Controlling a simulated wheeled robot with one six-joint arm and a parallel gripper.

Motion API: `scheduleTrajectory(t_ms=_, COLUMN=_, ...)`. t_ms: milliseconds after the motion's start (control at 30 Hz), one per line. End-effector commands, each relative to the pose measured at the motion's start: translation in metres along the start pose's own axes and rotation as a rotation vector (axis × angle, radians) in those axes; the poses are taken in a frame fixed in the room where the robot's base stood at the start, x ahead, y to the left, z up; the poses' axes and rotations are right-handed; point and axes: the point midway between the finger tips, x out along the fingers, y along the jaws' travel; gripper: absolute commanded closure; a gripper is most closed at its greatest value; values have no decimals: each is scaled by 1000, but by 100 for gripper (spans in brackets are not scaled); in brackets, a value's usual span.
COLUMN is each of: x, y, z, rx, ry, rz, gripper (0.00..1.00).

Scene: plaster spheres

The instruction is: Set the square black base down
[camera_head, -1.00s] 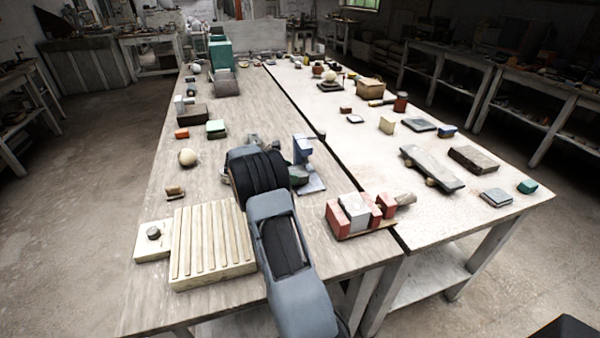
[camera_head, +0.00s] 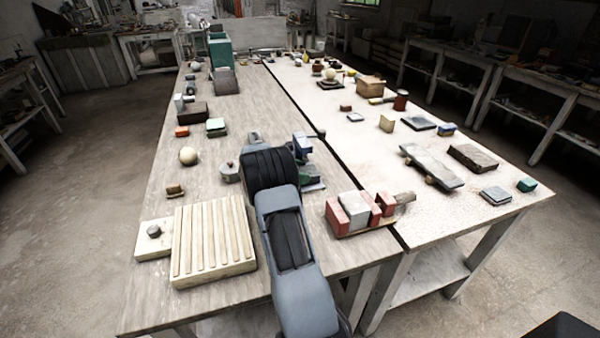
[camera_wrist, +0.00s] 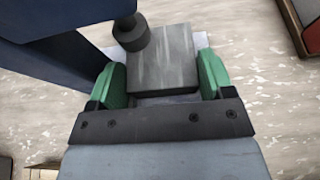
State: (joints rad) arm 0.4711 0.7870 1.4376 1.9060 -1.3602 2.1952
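A square block (camera_wrist: 165,62), dark grey with a darker near face, sits between the two green fingers of my gripper (camera_wrist: 163,78) in the wrist view. I take it to be the square black base. The fingers appear to touch it on both sides. A pale flat edge shows behind and beside it; whether the block rests on anything is unclear. In the head view my gripper (camera_head: 306,177) is mostly hidden by my arm, with a little green showing beside the blue stand (camera_head: 302,147). The block cannot be made out there.
A dark knob (camera_wrist: 131,31) overlaps the block's upper left corner in the wrist view, close to the blue stand. Red and white blocks (camera_head: 357,210) stand to the right, and a slatted cream board (camera_head: 212,238) to the left. A round grey piece (camera_head: 229,172) lies left of my arm.

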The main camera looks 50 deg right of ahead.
Motion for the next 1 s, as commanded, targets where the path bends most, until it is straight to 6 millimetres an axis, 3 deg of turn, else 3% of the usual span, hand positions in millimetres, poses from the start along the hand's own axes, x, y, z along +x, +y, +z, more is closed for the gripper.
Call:
scheduleTrajectory(t_ms=100, x=0, y=0, z=0, rx=0, ry=0, rz=0, gripper=15)
scheduleTrajectory(t_ms=467, x=-5, y=0, z=4, rx=0, ry=0, rz=2, gripper=15)
scheduleTrajectory(t_ms=1000, x=-100, y=0, z=2, rx=1, ry=1, rz=4, gripper=15)
